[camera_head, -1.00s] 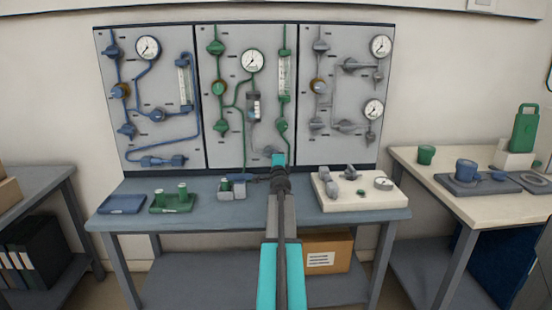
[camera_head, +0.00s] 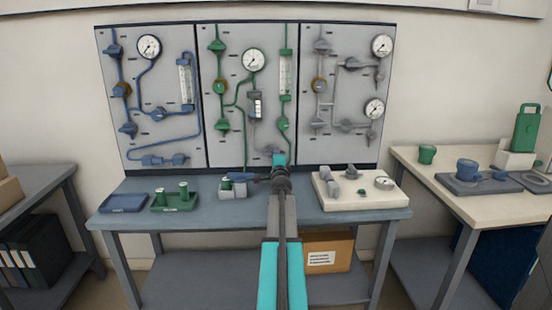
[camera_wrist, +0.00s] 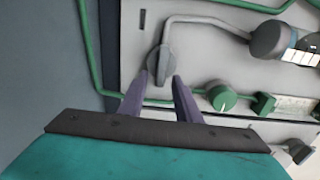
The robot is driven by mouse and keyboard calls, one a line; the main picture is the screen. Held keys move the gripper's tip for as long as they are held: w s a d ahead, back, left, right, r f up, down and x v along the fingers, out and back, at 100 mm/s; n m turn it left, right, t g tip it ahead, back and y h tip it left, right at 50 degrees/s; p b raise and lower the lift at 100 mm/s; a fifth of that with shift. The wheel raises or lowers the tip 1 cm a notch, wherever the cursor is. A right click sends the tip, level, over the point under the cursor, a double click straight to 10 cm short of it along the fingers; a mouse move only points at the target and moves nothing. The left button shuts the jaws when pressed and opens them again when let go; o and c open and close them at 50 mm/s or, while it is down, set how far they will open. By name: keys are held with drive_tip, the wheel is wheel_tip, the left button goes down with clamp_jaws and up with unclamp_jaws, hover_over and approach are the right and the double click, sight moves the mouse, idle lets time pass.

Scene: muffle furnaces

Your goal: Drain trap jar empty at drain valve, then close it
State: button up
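The trap jar (camera_head: 255,105) is a small grey-and-white cylinder on the middle panel. In the wrist view it is the grey cylinder (camera_wrist: 268,40) with a clear, white-marked section at upper right. A grey tube runs from it to a grey valve knob (camera_wrist: 156,58), which appears to be the drain valve. My gripper (camera_wrist: 159,77) is open, with its two fingers apart just at the knob's near edge. The left fingertip overlaps the knob's edge; I cannot tell whether it touches.
A green knob (camera_wrist: 221,96) sits close to the right of my fingers on a green pipe. The bench (camera_head: 150,222) below holds a blue tray (camera_head: 123,203), a green rack (camera_head: 173,203) and a white board (camera_head: 340,206) with grey fittings.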

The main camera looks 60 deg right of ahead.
drive_tip(key=v, duration=1.3)
drive_tip(key=shift+a, duration=0.2)
idle(0.8)
